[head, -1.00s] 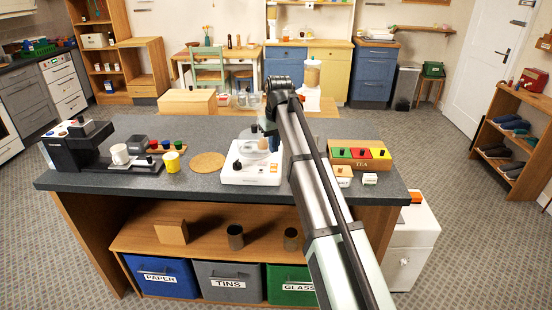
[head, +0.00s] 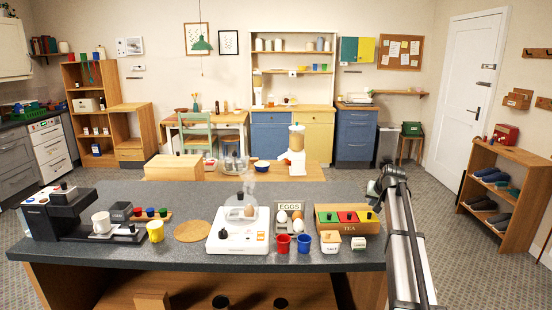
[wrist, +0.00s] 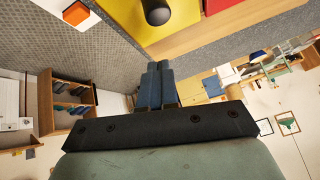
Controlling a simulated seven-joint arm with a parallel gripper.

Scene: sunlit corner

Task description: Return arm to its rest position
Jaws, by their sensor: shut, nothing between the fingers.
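My gripper (wrist: 158,68) shows in the wrist view with its two blue-grey fingers together and nothing between them. The fingers point over the counter's edge, close to the yellow lid of the tea box (wrist: 170,18). In the head view my arm rises on the right side of the counter, and its fingers cannot be made out there. The tea box (head: 348,228), with green, red and yellow lids, stands just left of my arm.
A shoe rack (head: 505,190) stands at the right. Floor between is clear.

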